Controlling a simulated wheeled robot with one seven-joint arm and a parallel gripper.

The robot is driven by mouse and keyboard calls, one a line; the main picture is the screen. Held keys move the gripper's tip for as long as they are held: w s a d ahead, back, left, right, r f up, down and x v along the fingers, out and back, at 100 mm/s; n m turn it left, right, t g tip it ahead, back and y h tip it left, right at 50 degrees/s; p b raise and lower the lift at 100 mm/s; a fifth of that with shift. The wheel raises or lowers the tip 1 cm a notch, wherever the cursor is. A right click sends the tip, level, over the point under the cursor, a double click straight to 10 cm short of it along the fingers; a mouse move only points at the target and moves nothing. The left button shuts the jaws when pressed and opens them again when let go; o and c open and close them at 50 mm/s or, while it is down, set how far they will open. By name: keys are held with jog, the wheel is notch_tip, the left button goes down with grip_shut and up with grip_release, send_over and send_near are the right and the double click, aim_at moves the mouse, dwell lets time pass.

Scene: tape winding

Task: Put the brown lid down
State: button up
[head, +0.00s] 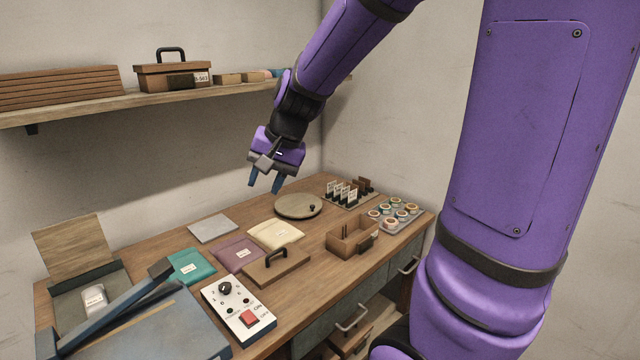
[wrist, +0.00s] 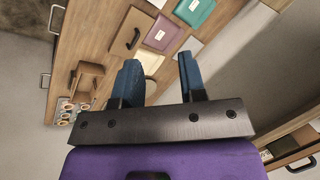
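The brown lid (head: 272,268), with a black handle on top, lies flat on the wooden table. It is left of the open brown box (head: 345,243) and behind the control box. It also shows in the wrist view (wrist: 125,45). My gripper (head: 265,181) is raised above the back of the table, well clear of the lid. Its two blue fingers are apart, with nothing between them, as the wrist view also shows (wrist: 159,62).
A white control box (head: 229,312), teal (head: 192,267), purple (head: 236,254) and cream (head: 275,234) packets surround the lid. A shelf (head: 60,111) overhangs the back left.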

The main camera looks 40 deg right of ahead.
jog(key=s+a+r+n+h, duration=0.1)
jog(key=s+r+n, duration=0.2)
jog(key=s, duration=0.6)
jog(key=s+a+r+n+t+h, duration=0.1)
jog(key=s+a+r+n, duration=0.1)
jog(key=s, duration=0.8)
jog(key=r+n, duration=0.1)
jog(key=n, duration=0.1)
jog(key=shift+s+a+r+n+h, duration=0.15)
jog(key=shift+s+r+n+h, duration=0.1)
jog(key=shift+n+h, duration=0.15)
jog(key=shift+w, duration=0.1)
